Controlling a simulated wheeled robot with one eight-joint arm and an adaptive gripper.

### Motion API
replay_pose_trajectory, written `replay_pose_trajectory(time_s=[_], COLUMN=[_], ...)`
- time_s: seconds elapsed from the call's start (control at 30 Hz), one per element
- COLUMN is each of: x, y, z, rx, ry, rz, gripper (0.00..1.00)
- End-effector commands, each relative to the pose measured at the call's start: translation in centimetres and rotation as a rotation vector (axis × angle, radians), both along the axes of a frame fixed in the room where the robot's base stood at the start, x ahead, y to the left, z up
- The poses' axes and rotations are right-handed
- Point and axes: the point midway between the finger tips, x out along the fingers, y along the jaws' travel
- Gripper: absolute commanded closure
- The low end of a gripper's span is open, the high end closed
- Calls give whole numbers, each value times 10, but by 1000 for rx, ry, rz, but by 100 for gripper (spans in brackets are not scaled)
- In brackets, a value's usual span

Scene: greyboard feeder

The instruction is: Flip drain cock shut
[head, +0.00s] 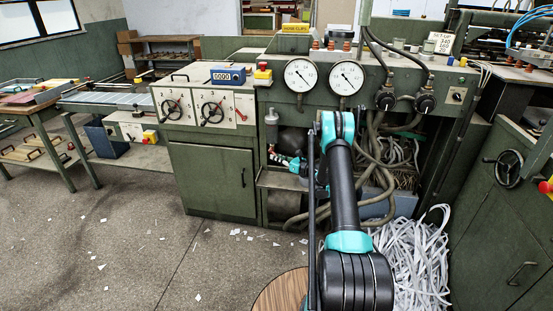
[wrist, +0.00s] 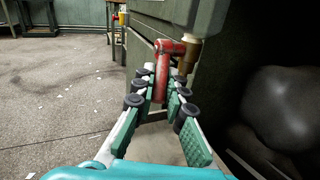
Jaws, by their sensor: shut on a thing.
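The drain cock shows in the wrist view as a red lever (wrist: 171,48) beside a brass fitting (wrist: 190,51), under a grey-green body. The lever runs from the fitting down the picture between the fingers of my gripper (wrist: 165,75). My gripper is shut on the lever, with a finger on each side. In the head view my gripper (head: 285,160) is low at the machine front, below a grey filter bowl (head: 271,128). My own arm hides part of this area. The cock is too small there to judge its angle.
The green cabinet (head: 212,180) stands left of my gripper. Hoses (head: 378,170) hang at the right, above a heap of paper strips (head: 415,260). A dark recess with a rounded grey thing (wrist: 285,105) lies right of my fingers. The floor at left is open.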

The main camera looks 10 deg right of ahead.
Motion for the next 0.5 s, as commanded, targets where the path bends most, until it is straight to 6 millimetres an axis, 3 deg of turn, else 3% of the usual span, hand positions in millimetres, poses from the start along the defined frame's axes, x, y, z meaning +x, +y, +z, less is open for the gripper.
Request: replay_pose_trajectory(time_s=[0.27,0.5], x=[-1,-2], y=[-2,-5], z=[4,11], rx=[-70,-231], ry=[23,75], rz=[1,1], gripper=[100,100])
